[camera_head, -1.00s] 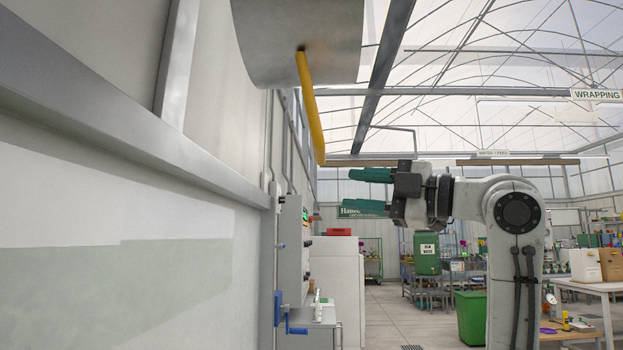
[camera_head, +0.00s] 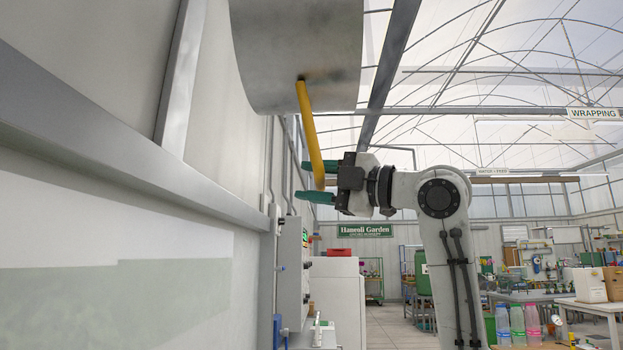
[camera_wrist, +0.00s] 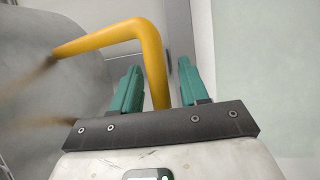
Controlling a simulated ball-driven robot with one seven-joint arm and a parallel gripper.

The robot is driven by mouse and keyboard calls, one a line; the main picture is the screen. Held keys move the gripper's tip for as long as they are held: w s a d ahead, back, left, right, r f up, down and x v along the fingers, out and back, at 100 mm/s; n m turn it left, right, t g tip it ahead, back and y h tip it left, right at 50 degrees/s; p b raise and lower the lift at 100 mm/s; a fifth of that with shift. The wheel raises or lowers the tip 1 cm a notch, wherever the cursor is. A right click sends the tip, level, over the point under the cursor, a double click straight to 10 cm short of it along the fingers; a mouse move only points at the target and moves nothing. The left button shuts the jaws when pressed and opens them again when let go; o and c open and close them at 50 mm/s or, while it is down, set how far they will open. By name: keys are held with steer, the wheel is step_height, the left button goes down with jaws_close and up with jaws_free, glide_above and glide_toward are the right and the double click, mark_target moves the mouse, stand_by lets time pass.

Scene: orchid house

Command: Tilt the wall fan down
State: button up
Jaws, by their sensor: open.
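The wall fan's grey metal housing (camera_head: 297,55) hangs at the top of the head view. A yellow handle (camera_head: 310,130) slants down from it. My gripper (camera_head: 308,181) is open at the handle's lower end, with the handle seen between its green fingers. In the wrist view the grey housing (camera_wrist: 50,75) is at left. The bent yellow handle (camera_wrist: 152,60) comes out of it and runs down between my two green fingertips (camera_wrist: 158,75). A gap shows on the right side of the handle; whether the left finger touches it I cannot tell.
A pale wall with a metal rail (camera_head: 120,145) runs close along the left. A grey control box (camera_head: 292,270) is mounted below the handle. A white cabinet (camera_head: 338,285) stands beyond. The space to the right of the fan is open.

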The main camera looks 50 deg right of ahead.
steer(key=shift+w+a, duration=0.1)
steer(key=shift+w, duration=0.15)
steer(key=shift+c, duration=0.4)
jaws_close()
